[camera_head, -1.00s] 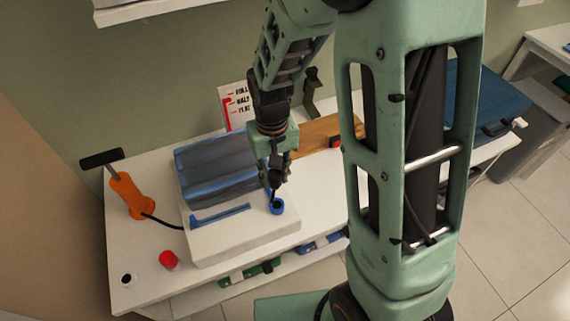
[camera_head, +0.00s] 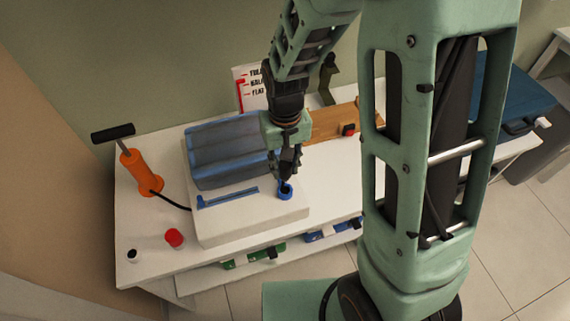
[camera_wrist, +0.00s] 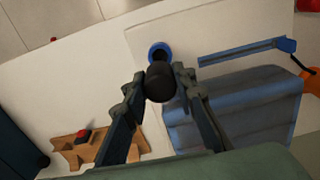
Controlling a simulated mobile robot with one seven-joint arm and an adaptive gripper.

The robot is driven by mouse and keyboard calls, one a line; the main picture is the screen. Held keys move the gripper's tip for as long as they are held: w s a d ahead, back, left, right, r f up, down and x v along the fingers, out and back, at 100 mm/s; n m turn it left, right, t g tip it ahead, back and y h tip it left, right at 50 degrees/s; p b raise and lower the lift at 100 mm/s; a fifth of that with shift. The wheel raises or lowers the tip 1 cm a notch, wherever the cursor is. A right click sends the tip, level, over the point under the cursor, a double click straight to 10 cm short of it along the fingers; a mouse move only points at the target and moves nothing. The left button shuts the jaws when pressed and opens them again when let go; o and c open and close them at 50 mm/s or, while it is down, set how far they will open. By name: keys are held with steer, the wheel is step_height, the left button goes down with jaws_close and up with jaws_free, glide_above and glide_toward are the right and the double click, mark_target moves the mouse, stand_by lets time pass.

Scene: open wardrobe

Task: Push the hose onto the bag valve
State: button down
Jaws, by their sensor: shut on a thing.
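A blue ring-shaped bag valve (camera_head: 285,193) stands on the front right of a white board. The blue-grey bag (camera_head: 225,150) lies behind it. My gripper (camera_head: 286,172) points down just above the valve. In the wrist view, my gripper (camera_wrist: 160,76) is shut on a dark round piece, which looks like the hose end (camera_wrist: 160,84). The blue valve (camera_wrist: 159,50) shows right beside that piece and is partly covered by it. I cannot tell whether the piece touches or enters the valve.
The orange pump (camera_head: 138,170) with a black handle stands at the left. A red cap (camera_head: 174,238) and a small dark-topped cup (camera_head: 132,256) are at the front left. A blue strip (camera_head: 228,198) lies on the white board (camera_head: 250,220). A wooden block (camera_head: 332,122) is behind right.

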mark_target(285, 164)
steer(key=shift+f+b, duration=1.6)
steer(key=shift+f, duration=0.7)
steer(key=shift+f+b, duration=1.3)
steer(key=shift+f, duration=0.2)
steer(key=c, duration=1.5)
jaws_free()
steer(key=shift+r, duration=0.15)
step_height(285, 164, up, 12)
steer(key=shift+f, duration=0.1)
